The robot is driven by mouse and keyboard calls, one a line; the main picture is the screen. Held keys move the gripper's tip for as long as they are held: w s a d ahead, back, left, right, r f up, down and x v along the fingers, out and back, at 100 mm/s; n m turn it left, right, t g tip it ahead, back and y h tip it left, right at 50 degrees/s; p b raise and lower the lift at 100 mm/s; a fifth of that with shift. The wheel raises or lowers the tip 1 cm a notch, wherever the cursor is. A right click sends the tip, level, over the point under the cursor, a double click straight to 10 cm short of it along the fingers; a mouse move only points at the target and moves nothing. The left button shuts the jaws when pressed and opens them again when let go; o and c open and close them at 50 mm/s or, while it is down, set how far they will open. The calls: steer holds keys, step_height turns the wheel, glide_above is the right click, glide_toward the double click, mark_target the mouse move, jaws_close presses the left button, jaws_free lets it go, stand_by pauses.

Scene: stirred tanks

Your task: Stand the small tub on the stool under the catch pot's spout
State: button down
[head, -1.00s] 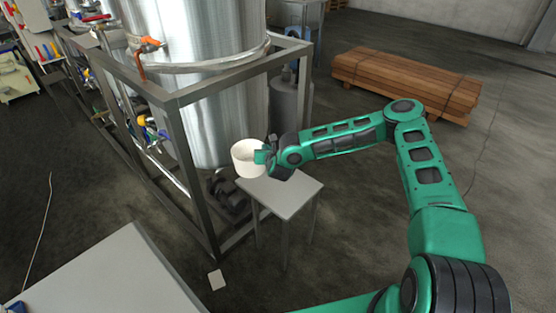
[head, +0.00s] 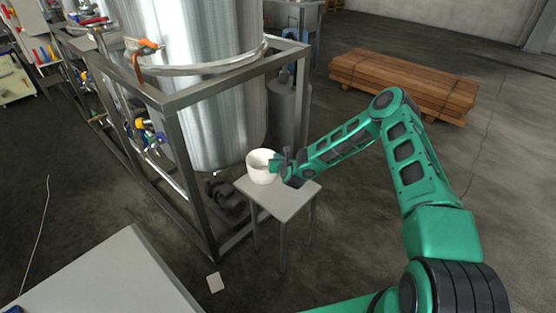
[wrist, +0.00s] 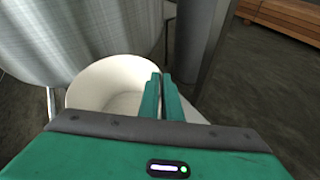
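The small tub (head: 260,174) is white, round and open-topped. My gripper (head: 279,167) is shut on its right-hand rim. In the wrist view the two green fingers (wrist: 161,98) lie close together across the wall of the tub (wrist: 98,88), which looks empty. The tub is upright at the back left of the stool (head: 286,205), low over its top; I cannot tell whether its base touches. The grey cylinder behind the stool, apparently the catch pot (head: 289,108), also shows in the wrist view (wrist: 197,38). I cannot make out its spout.
A large steel tank (head: 215,90) stands in a grey metal frame (head: 190,170) left of the stool. A dark motor-like unit (head: 226,197) sits low inside the frame. Stacked timber (head: 405,82) lies at the back right. A grey tabletop (head: 110,275) is at the front left.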

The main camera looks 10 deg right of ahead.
steer(key=c, duration=1.9)
jaws_free()
steer(key=shift+c, duration=0.2)
steer(key=v, duration=1.2)
